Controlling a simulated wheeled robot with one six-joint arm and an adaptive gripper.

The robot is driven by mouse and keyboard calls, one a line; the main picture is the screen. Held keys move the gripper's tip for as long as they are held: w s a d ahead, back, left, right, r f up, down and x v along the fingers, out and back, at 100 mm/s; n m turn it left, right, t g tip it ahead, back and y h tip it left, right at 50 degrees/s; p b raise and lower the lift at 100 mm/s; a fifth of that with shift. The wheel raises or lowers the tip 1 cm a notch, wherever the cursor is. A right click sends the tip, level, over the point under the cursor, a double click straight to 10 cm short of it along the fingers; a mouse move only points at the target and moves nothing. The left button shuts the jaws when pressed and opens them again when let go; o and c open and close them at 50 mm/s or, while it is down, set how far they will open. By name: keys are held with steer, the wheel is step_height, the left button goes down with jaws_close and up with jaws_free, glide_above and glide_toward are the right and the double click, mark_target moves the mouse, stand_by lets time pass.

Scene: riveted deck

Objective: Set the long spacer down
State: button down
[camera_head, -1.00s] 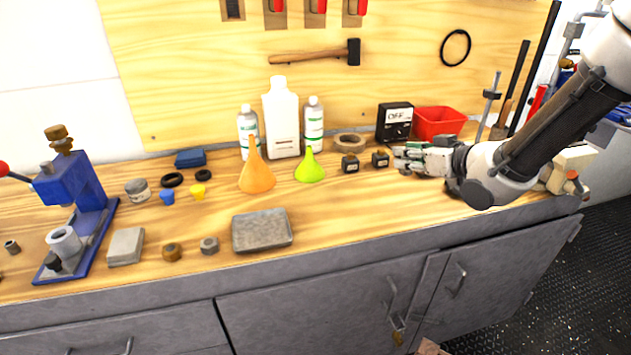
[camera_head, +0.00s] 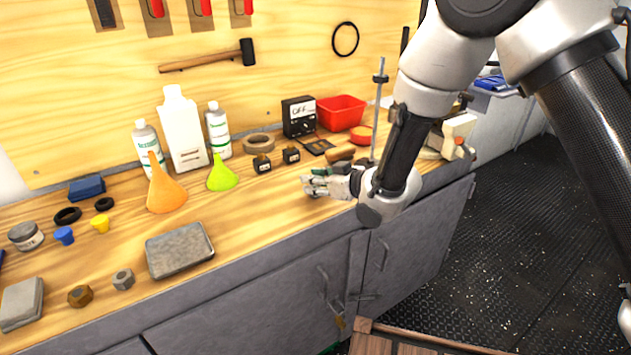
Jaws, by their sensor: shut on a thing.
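My gripper (camera_head: 310,187) is low over the right part of the wooden workbench (camera_head: 262,208), near its front edge. It points left and is shut on a small grey piece at its fingertips, which I take as the long spacer. The fingers hide most of it, so I cannot tell its length or whether it touches the bench. Two small black blocks, a left one (camera_head: 262,163) and a right one (camera_head: 291,155), stand just behind and left of the gripper.
A grey metal tray (camera_head: 180,250) lies left of the gripper, with bare wood between. A green funnel (camera_head: 222,175), orange funnel (camera_head: 165,188) and white bottles stand behind. A black meter (camera_head: 299,117), red bin (camera_head: 341,112) and upright rod stand (camera_head: 377,110) are behind the gripper.

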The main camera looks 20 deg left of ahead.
steer(key=c, duration=1.1)
jaws_free()
steer(key=shift+f, duration=0.1)
steer(key=shift+d+r, duration=0.15)
steer(key=shift+r, duration=0.05)
steer(key=v, duration=1.1)
steer(key=shift+s+d+r, duration=0.2)
steer(key=shift+s, duration=0.05)
